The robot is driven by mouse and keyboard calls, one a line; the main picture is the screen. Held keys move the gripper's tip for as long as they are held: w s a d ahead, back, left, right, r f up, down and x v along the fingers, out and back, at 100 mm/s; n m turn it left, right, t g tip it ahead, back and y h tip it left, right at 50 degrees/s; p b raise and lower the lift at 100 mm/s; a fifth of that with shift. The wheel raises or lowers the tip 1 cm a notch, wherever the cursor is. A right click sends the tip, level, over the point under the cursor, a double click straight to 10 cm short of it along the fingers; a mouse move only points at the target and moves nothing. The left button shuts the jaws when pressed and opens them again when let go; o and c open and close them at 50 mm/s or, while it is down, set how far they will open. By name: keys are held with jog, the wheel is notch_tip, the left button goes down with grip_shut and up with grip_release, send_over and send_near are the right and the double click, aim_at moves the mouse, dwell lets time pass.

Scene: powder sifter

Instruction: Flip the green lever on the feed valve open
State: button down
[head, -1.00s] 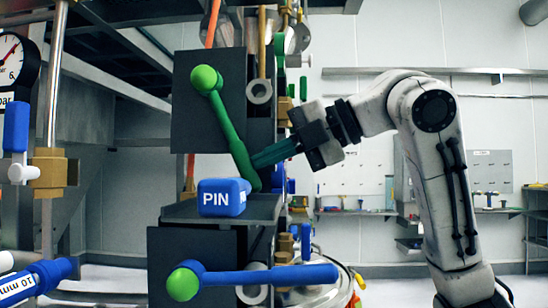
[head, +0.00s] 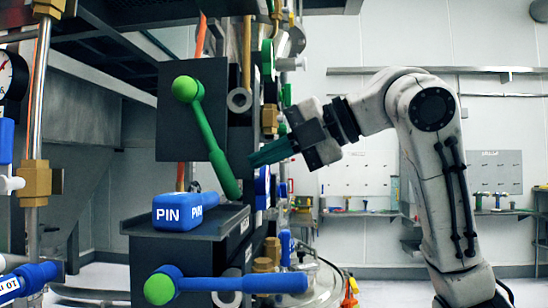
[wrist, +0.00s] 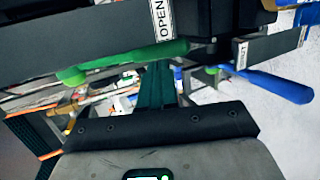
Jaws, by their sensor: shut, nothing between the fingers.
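The green lever (head: 208,130) hangs from a round green knob on a dark plate, slanting down to the right. My gripper (head: 254,160) has dark teal fingers, pressed together and empty. In the head view its tips are right of the lever's lower half, with a gap in the picture. The wrist view also shows my gripper (wrist: 157,72); whether it touches the lever cannot be told there.
A blue PIN block (head: 180,212) sits on a dark shelf below the lever. A blue lever (head: 240,283) with a green knob lies level on the lower plate. Pipes with brass fittings (head: 36,182) stand at left. Open space lies around my arm at right.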

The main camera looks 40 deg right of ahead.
jog(key=b+v, duration=0.1)
jog(key=v, duration=0.9)
jog(key=shift+d+r, duration=0.15)
jog(key=shift+s, duration=0.1)
